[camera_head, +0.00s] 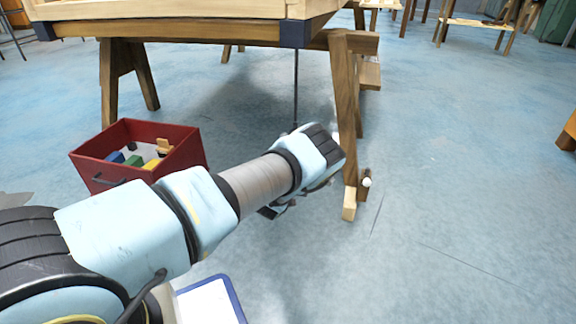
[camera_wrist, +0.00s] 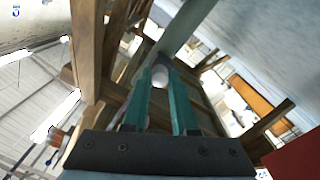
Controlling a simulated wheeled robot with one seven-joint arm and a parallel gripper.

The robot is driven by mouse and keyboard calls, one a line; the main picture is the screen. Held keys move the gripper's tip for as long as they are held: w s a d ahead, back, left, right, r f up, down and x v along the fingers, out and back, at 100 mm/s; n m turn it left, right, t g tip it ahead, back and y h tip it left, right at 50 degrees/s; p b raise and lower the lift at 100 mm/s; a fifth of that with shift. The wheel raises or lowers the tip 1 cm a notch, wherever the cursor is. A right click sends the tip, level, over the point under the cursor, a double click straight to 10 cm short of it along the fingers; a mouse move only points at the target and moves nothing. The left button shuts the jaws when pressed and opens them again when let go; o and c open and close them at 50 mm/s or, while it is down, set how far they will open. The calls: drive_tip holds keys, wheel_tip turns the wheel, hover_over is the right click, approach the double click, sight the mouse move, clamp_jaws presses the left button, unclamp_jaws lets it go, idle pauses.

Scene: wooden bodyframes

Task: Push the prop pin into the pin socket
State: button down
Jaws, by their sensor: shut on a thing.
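My gripper (camera_wrist: 160,84) has two teal fingers, shut on a small white rounded piece (camera_wrist: 160,73) at their tips. I take this piece to be the prop pin; the rest of it is hidden. In the head view my wrist is at the table's right trestle leg (camera_head: 345,95), and it hides my fingers. A white knob (camera_head: 367,182) shows on a short wooden block beside the foot of that leg. I cannot tell whether it is part of the pin. The pin socket cannot be made out in either view.
The wooden table (camera_head: 200,30) stands above and behind my arm. A thin dark rod (camera_head: 295,85) hangs below its corner. A red crate (camera_head: 160,128) with coloured blocks stands at the left, and a blue-edged white panel (camera_head: 208,303) lies in front.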

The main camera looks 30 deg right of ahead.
drive_tip(key=shift+w+d, duration=0.3)
drive_tip(key=c, duration=0.6)
unclamp_jaws()
drive_tip(key=p+v, duration=0.4)
drive_tip(key=v, duration=0.7)
drive_tip(key=shift+w, duration=0.1)
